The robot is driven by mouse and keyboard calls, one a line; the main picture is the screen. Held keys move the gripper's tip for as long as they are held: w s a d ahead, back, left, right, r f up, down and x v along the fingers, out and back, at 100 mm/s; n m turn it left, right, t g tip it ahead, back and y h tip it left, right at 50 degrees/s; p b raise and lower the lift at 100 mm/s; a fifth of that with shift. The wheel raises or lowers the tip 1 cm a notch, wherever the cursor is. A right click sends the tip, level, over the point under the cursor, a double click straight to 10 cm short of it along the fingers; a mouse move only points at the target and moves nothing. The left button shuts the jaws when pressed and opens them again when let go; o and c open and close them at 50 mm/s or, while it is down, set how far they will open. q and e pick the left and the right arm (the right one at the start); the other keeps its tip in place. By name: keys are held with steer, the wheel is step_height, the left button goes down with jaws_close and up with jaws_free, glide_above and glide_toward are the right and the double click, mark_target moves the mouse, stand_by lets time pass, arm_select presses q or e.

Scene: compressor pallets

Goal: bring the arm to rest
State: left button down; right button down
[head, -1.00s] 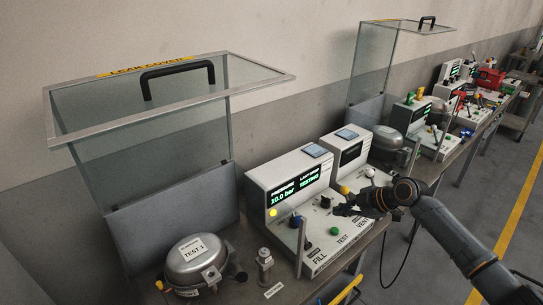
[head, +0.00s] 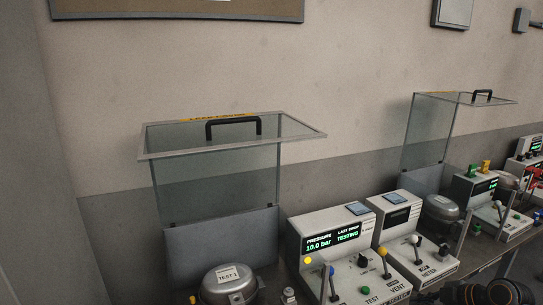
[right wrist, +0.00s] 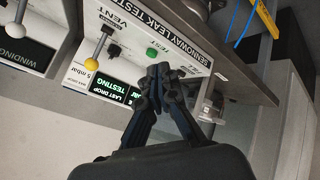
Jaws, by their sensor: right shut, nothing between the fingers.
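My right gripper (right wrist: 158,85) is shut and empty in the right wrist view, its fingertips together in front of the leak test console. In the head view only part of my right arm shows at the bottom right edge, and its fingers are out of the picture. The console (head: 335,225) has a lit display reading 10.0 bar and TESTING. A green button (right wrist: 152,52) and a yellow-knobbed lever (right wrist: 97,55) on it show beyond the fingers. My left gripper is not in view.
A compressor (head: 228,285) labelled TEST 1 sits below the raised clear leak cover (head: 215,180). A second console (head: 405,240) stands beside the first. Another raised cover (head: 430,130) and more test units are at the right. Blue cables (right wrist: 247,22) hang near the bench edge.

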steer(key=s+f+m+g+h, duration=0.1)
steer(key=s+f+m+h, duration=0.3)
steer(key=f, duration=0.7)
steer(key=s+f+m+g+y, duration=0.1)
steer(key=s+f+m, duration=0.1)
steer(key=s+f, duration=0.65)
steer(key=s+f+m+g+h, duration=0.1)
steer(key=s+f+m+h, duration=0.15)
steer(key=f, duration=1.15)
steer(key=s+a+f+m+g, duration=0.1)
steer(key=s+a+f+m, duration=0.25)
steer(key=s+f, duration=0.95)
steer(key=s+a+f+g, duration=0.1)
steer(key=s+a, duration=0.2)
steer(key=s, duration=0.5)
steer(key=s+a+f+m, duration=0.1)
steer(key=s+a, duration=0.3)
steer(key=s, duration=0.4)
steer(key=s+a+f+g, duration=0.1)
steer(key=s+a, duration=0.3)
steer(key=s, duration=0.4)
steer(key=shift+a+f+g, duration=0.15)
steer(key=shift+f+g, duration=0.15)
steer(key=shift+f, duration=0.6)
